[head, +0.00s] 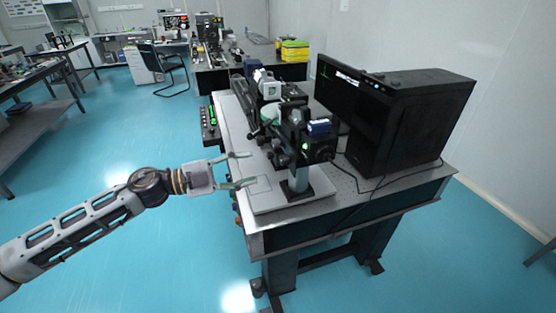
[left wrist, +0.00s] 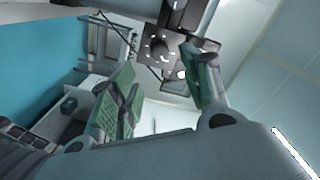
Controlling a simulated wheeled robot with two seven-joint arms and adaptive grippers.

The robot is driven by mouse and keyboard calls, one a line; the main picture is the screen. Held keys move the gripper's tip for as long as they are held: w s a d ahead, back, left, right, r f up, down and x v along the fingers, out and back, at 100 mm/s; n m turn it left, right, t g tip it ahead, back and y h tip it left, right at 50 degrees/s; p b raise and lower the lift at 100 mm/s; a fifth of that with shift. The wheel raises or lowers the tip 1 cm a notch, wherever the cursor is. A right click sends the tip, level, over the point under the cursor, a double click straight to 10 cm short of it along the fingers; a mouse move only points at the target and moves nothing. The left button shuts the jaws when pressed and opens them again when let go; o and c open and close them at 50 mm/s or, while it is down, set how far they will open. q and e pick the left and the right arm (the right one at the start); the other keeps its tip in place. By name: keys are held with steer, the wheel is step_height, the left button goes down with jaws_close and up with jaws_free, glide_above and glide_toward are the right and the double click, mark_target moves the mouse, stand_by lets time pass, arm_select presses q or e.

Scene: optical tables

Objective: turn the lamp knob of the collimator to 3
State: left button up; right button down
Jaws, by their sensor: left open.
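The collimator (head: 292,128) is a dark optical instrument on a pale base plate near the front of the optical table. In the left wrist view, a dark panel carries a round knob (left wrist: 158,48) ringed by white marks; it looks like the lamp knob, but its setting is too small to read. My left gripper (head: 252,168) is open and empty, left of the collimator at the table's left edge. In the left wrist view its green-padded fingers (left wrist: 168,72) stand wide apart, with the knob beyond them, not touched. My right gripper is not in view.
A black computer case (head: 412,120) and a monitor (head: 338,90) stand right of the collimator. A control box with green lights (head: 210,122) is at the table's left side. Open blue floor (head: 110,130) lies to the left.

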mark_target(280, 160)
arm_select(q)
steer(key=p+x, duration=0.1)
steer(key=x, duration=0.4)
steer(key=shift+w+d, duration=0.1)
steer(key=shift+d, duration=0.25)
steer(key=shift+p+x, duration=0.3)
steer(key=shift+x, duration=0.75)
steer(key=shift+w+d, duration=0.2)
steer(key=shift+d, duration=0.4)
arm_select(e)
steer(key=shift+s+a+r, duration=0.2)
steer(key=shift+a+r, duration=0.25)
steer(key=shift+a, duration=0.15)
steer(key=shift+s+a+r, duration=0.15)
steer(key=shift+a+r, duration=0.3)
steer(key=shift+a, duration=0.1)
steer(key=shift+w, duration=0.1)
arm_select(q)
steer(key=c, duration=1)
steer(key=shift+c, duration=0.3)
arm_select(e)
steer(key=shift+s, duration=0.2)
